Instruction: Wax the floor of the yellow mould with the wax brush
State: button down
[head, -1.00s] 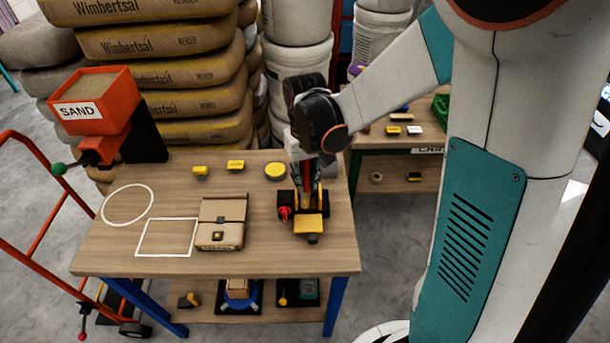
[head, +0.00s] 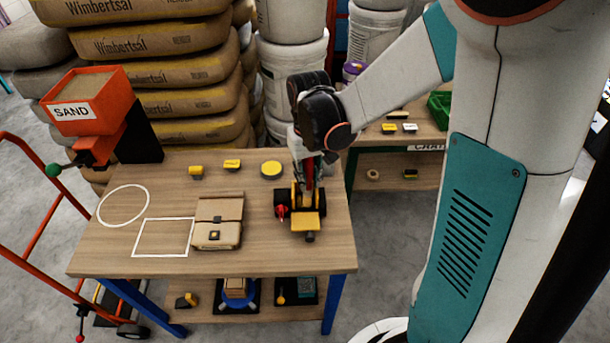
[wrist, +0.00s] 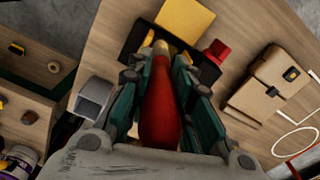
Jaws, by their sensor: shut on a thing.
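The yellow mould (head: 305,222) stands near the right end of the wooden table, with black parts and a red knob at its left. Its yellow plate (wrist: 186,18) and the red knob (wrist: 216,50) also show in the wrist view. My gripper (wrist: 160,65) is shut on the red handle of the wax brush (wrist: 158,110). In the head view the brush (head: 311,180) points down over the back part of the mould. Its pale tip (wrist: 160,47) appears over the dark part; I cannot tell whether it touches the mould's floor, which is mostly hidden.
Several small yellow-topped items, including a round one (head: 271,168), stand along the back edge. An orange sand hopper (head: 90,100) stands at the left. The front right tabletop is clear.

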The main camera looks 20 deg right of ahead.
jog(key=shift+w+d, duration=0.1)
jog(key=shift+d, duration=0.1)
dwell(0.4)
jog(key=shift+w+d, duration=0.25)
jog(key=shift+w, duration=0.5)
jog(key=shift+w+a, duration=0.15)
jog(key=shift+a, duration=0.4)
jog(key=shift+a, duration=0.3)
jog(key=shift+w+a, duration=0.1)
jog(key=shift+s+a, duration=0.25)
jog(key=shift+s, duration=0.6)
jog(key=shift+w+d+b, duration=0.3)
jog(key=shift+d, duration=0.25)
dwell(0.6)
